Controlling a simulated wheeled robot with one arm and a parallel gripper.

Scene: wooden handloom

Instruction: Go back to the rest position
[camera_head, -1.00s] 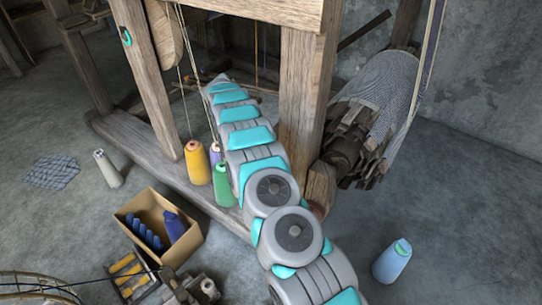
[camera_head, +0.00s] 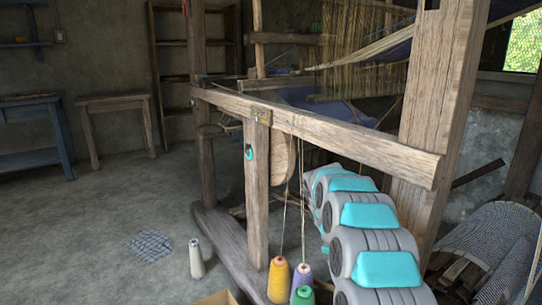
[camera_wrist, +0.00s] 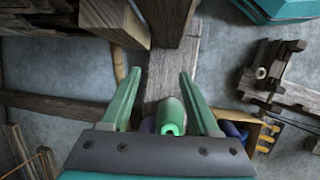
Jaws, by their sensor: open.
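My gripper (camera_wrist: 159,74) is open in the wrist view, its two green fingers spread apart. A green thread spool (camera_wrist: 171,116) shows between them near the palm; I see no finger touching it, and its depth is unclear. In the head view my arm reaches into the loom at lower right and its gripper is hidden. The green spool (camera_head: 303,296) stands at the bottom edge there, partly cut off, beside a yellow spool (camera_head: 278,282) and a purple spool (camera_head: 301,274). The loom's long beam (camera_head: 340,141) crosses above my arm.
A thick loom post (camera_head: 433,110) stands right of my arm, and a thinner post (camera_head: 257,195) to its left. A cardboard box (camera_wrist: 265,132) sits at right in the wrist view.

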